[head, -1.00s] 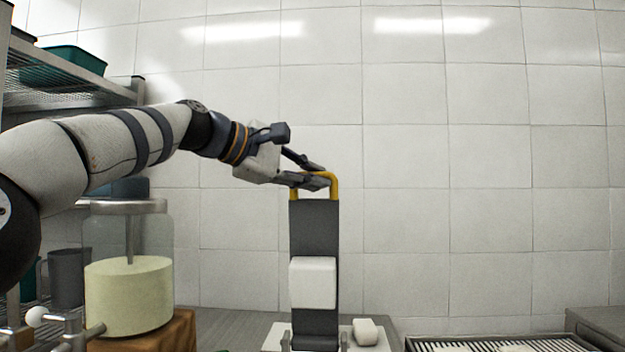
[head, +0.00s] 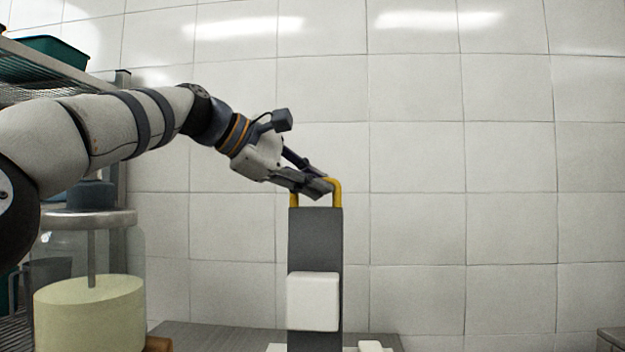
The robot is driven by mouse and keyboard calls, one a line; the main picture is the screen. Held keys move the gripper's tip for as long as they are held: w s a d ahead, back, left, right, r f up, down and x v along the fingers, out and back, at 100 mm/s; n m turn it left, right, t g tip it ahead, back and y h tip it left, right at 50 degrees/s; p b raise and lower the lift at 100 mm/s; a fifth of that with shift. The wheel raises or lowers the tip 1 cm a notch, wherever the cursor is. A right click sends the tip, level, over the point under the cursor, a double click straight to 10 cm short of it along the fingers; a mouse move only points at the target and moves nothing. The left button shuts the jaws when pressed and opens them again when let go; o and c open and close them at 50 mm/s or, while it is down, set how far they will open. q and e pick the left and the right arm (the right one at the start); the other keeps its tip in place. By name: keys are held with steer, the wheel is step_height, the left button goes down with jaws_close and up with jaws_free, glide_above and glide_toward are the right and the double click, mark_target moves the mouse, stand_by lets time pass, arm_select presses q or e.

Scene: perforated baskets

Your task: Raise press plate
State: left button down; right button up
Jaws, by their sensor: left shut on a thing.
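A tall dark grey plate (head: 315,240) stands upright near the middle of the head view, with a yellow bar handle (head: 336,193) on its top. It looks like the press plate, though I cannot be sure. A white block (head: 313,301) sits against its front face, lower down. My left gripper (head: 318,186) reaches in from the left and is shut on the yellow handle. Its fingers hide the middle of the handle. The lower end of the plate is cut off by the frame. My right gripper is not in view.
A clear jar with a metal lid (head: 85,218) and a pale yellow cylinder (head: 90,312) inside stands at lower left. A wire shelf (head: 45,70) with a green bin (head: 55,50) is at upper left.

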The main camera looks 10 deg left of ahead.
arm_select(q)
steer(key=c, duration=1.6)
jaws_free()
steer(key=shift+w+d+f+g, duration=0.1)
steer(key=shift+f+g, duration=0.05)
steer(key=shift+f, duration=0.3)
steer(key=shift+w+d+f+g, duration=0.1)
steer(key=shift+f+g, duration=0.05)
steer(key=shift+f, duration=0.25)
steer(key=shift+r, duration=0.45)
steer(key=v, duration=1.2)
